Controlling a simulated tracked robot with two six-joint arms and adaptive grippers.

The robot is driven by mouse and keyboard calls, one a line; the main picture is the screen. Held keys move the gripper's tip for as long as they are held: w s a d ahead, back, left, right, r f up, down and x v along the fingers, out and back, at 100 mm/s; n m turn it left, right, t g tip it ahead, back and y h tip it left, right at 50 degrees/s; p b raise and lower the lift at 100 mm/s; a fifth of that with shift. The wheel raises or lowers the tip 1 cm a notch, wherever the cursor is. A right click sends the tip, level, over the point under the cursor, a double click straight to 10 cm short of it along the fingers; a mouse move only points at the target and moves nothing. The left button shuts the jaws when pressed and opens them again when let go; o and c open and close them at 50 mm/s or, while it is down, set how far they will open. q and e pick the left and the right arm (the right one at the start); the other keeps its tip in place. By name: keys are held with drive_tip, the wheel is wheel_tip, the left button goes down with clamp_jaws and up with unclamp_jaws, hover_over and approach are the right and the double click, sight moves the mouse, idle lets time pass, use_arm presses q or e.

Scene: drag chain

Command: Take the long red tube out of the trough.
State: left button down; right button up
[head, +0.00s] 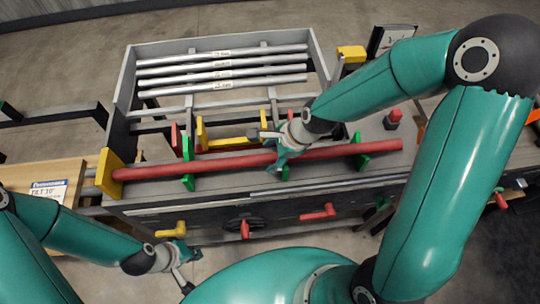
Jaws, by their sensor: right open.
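The long red tube (225,163) lies across the front of the grey bench top (225,183), running left to right. Its left end meets a yellow block (108,174). Green upright brackets stand along it, one on the left (187,164) and one on the right (361,160). My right gripper (280,160) is at the tube's middle, with its open jaws around or just over it; the exact contact is hidden. My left gripper (186,268) is open and empty in front of the bench, below and apart from the tube.
Several silver pipes (222,70) lie in a rack behind the tube. A yellow handle (235,143) and a red post (176,139) stand close behind it. Yellow (172,230) and red (318,213) handles stick out from the bench front. A wooden board (40,178) is at left.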

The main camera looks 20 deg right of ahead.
drive_tip(key=shift+x, duration=1.2)
clamp_jaws()
drive_tip(key=shift+s+d+b, duration=0.15)
drive_tip(key=shift+d+b, duration=0.7)
drive_tip(key=shift+d, duration=0.05)
drive_tip(key=shift+r, duration=0.1)
unclamp_jaws()
drive_tip(key=shift+s+f, duration=0.2)
drive_tip(key=shift+r, duration=0.1)
